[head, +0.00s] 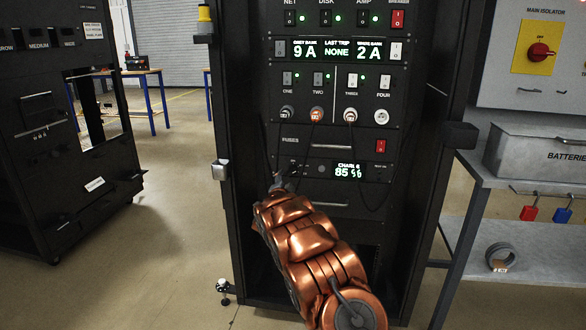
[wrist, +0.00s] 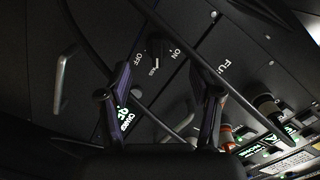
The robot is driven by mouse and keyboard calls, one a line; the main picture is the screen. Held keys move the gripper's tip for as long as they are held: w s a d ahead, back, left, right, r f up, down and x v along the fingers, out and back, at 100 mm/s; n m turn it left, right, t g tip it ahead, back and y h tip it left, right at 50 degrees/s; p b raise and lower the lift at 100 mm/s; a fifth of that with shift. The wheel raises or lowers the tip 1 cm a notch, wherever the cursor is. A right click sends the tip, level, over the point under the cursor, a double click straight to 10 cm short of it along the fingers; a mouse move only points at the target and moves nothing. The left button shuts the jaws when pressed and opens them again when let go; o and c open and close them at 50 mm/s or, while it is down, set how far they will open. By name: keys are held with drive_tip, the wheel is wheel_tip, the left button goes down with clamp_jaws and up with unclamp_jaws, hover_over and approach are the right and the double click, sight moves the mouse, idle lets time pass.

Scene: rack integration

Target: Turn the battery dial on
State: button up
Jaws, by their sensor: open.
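The battery dial (wrist: 157,57) is a small black knob on the dark panel in the wrist view, between OFF on its left and ON on its right. Which mark it points at is too dark to tell. My gripper (wrist: 162,85) is open, its two fingers spread on either side of the dial and nothing between them. I cannot tell whether they touch the panel. In the head view my gripper (head: 281,183) is at the lower left of the rack's charge panel and largely hides the dial. The charge display (head: 348,171) reads 85%.
Black cables hang from the sockets (head: 317,114) past the charge panel; dark cables also cross the wrist view near my fingers. A panel handle (wrist: 64,78) stands out at the left. A grey bench (head: 480,180) stands right of the rack. Floor is open to the left.

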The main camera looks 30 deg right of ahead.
sight(292, 173)
drive_tip(key=shift+m+h, duration=0.5)
drive_tip(key=shift+m, duration=0.1)
drive_tip(key=shift+s+d+p+x, duration=0.15)
drive_tip(key=shift+x, duration=1.3)
drive_tip(key=shift+s+d+p+x, duration=0.15)
drive_tip(key=shift+d+x, duration=0.05)
drive_tip(key=shift+x, duration=1.25)
drive_tip(key=shift+s+d+p+x, duration=0.15)
drive_tip(key=shift+x, duration=1.35)
drive_tip(key=c, duration=1.1)
